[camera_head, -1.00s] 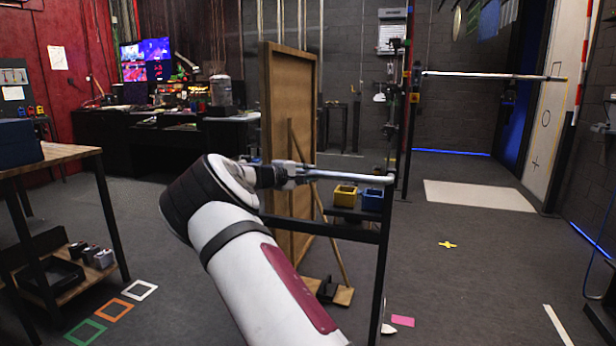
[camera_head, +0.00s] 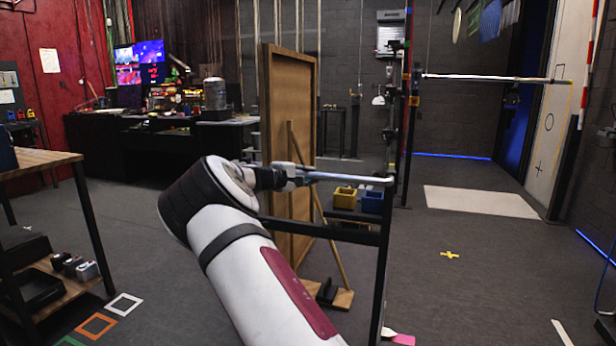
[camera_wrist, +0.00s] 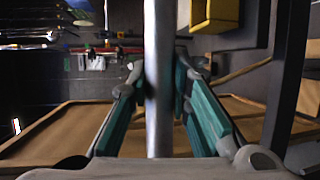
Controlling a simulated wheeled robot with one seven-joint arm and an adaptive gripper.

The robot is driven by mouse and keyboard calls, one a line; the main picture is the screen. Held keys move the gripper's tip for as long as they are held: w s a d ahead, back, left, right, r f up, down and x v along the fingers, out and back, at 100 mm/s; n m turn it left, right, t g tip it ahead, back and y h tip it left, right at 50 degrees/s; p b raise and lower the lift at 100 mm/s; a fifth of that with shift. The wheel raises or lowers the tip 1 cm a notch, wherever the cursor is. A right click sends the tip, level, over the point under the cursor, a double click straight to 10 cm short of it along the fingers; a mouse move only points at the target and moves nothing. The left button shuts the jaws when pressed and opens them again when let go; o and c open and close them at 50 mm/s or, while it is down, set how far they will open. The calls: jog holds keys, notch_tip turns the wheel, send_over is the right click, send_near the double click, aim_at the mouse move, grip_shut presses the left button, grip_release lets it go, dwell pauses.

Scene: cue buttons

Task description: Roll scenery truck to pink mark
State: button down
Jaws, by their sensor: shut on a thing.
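The scenery truck is a dark metal frame (camera_head: 384,245) with a tall brown wooden flat (camera_head: 290,90) braced behind it, in the head view. A silver push bar (camera_head: 350,178) runs across it. My gripper (camera_head: 298,176) is shut on this bar. In the wrist view the bar (camera_wrist: 158,40) passes upright between the teal finger pads of my gripper (camera_wrist: 160,88). The pink mark (camera_head: 404,339) lies on the floor at the bottom edge, just right of the truck's front post. The truck's wheels are not clearly visible.
A yellow bin (camera_head: 346,203) and a blue bin (camera_head: 372,201) sit on a shelf at the truck. A wooden table (camera_head: 40,160) stands at left. Floor on the right is open, with a yellow cross (camera_head: 450,254) and a white panel (camera_head: 482,201).

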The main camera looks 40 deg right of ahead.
jog(key=c, duration=1.4)
grip_release()
jog(key=shift+c, duration=0.2)
jog(key=shift+a, duration=0.1)
jog(key=v, duration=1.2)
